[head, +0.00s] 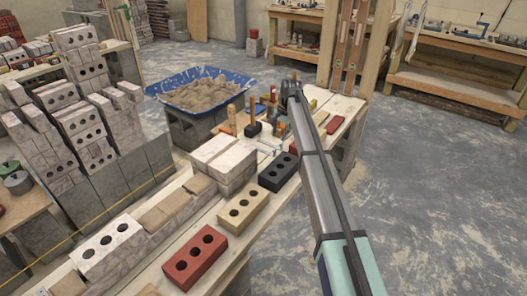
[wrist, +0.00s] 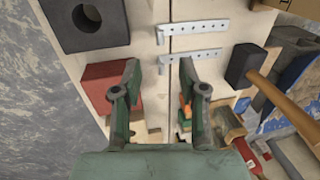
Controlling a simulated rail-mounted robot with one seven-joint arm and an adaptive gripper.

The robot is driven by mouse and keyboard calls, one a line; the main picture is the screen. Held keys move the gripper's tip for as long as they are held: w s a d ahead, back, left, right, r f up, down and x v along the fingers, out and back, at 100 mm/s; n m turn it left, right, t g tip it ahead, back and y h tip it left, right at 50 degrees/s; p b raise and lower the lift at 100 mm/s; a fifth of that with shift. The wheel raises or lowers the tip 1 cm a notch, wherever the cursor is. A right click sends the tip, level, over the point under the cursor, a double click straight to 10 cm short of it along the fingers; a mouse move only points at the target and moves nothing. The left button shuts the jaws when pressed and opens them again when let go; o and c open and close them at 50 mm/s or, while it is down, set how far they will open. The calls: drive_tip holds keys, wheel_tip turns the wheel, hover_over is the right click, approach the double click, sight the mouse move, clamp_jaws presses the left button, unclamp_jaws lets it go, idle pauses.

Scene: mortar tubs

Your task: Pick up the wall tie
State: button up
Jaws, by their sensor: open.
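Two flat grey metal wall ties with holes lie on the pale board in the wrist view. The far wall tie (wrist: 193,31) is near the top, and the near wall tie (wrist: 192,55) lies just beyond my fingertips. Both have a bent left end. My gripper (wrist: 160,74) is open and empty, its two fingers apart over the board. The near tie's left end shows between the fingertips' lines, slightly ahead of them. In the head view my arm's far end hides most of the gripper, and the ties are too small to tell apart.
A dark holed brick (wrist: 88,22) and a red block (wrist: 103,88) lie left of the fingers. A black-headed mallet (wrist: 243,66) lies to the right. A blue mortar tub (head: 200,90) stands behind the bench. A red holed brick (head: 195,258) is nearer.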

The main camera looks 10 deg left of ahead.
sight(275, 150)
drive_tip(key=f, duration=0.3)
drive_tip(key=a+f, duration=0.1)
drive_tip(key=f, duration=0.3)
drive_tip(key=w+a+f, duration=0.1)
drive_tip(key=f, duration=0.3)
drive_tip(key=shift+f, duration=0.1)
clamp_jaws()
